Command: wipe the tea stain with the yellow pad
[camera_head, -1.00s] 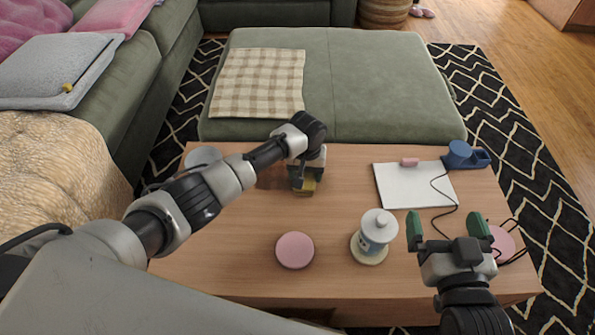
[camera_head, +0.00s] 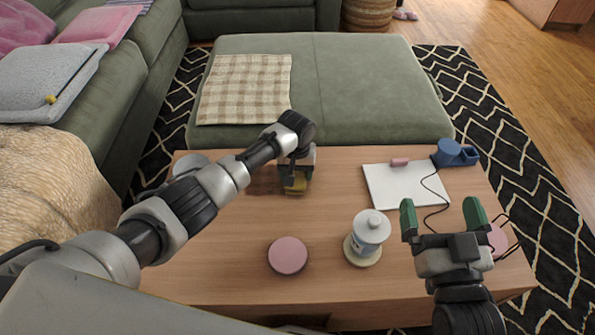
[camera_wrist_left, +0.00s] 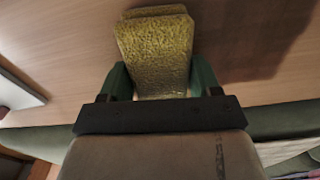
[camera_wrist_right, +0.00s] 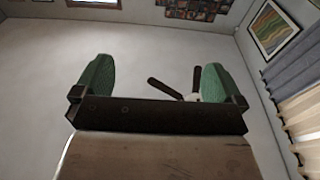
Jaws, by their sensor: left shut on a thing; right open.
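The yellow pad (camera_head: 296,186) is held in my left gripper (camera_head: 297,176), low over the far part of the wooden table. In the left wrist view the rough yellow pad (camera_wrist_left: 157,50) sits between the green fingers, which are shut on it. Whether it presses on the table is hard to tell. A dark reddish-brown patch, seemingly the tea stain (camera_head: 262,181), lies just left of the pad. It also shows to the right of the pad in the left wrist view (camera_wrist_left: 255,40), partly mixed with shadow. My right gripper (camera_head: 442,215) is open and empty above the table's right front.
On the table (camera_head: 225,255) are a pink disc (camera_head: 287,255), a white-and-blue lidded jar (camera_head: 370,228) on a pale coaster, a white notepad (camera_head: 400,187) with a pink block, and a blue holder (camera_head: 455,153). A pale round thing (camera_head: 190,165) is behind my left arm.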

